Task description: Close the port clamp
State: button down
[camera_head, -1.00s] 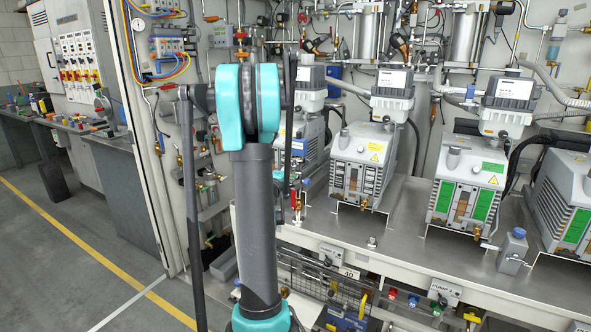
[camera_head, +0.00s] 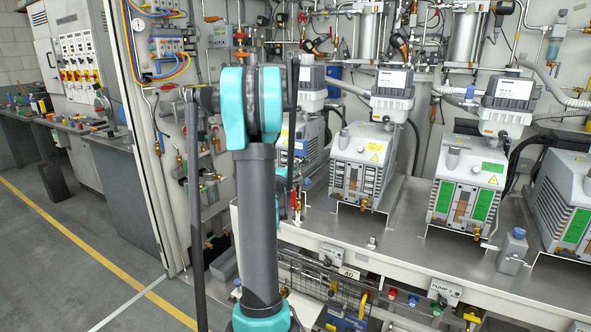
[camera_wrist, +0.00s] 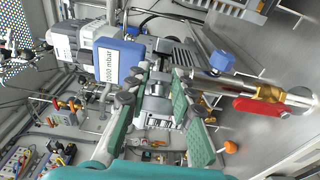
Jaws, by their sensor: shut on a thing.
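In the wrist view, my gripper (camera_wrist: 161,78) has its two green-padded fingers on either side of a small grey metal fitting, which appears to be the port clamp (camera_wrist: 157,104). The fingers are shut on it. They hide parts of its sides, so I cannot tell how its lever or wing nut stands. In the head view, my own arm hides the gripper and the clamp.
Close by in the wrist view are a blue gauge reading 1000 mbar (camera_wrist: 120,62), a red valve lever (camera_wrist: 262,105) on brass piping, a blue knob (camera_wrist: 222,61) and an orange knob (camera_wrist: 230,147). Several grey pumps (camera_head: 361,165) stand on the metal bench (camera_head: 400,235).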

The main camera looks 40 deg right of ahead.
jog(key=shift+s+d, duration=0.25)
jog(key=shift+d, duration=0.35)
jog(key=shift+s+d, duration=0.2)
jog(key=shift+d, duration=0.4)
jog(key=c, duration=1.3)
grip_release()
jog(key=v, duration=1.2)
jog(key=shift+c, duration=0.6)
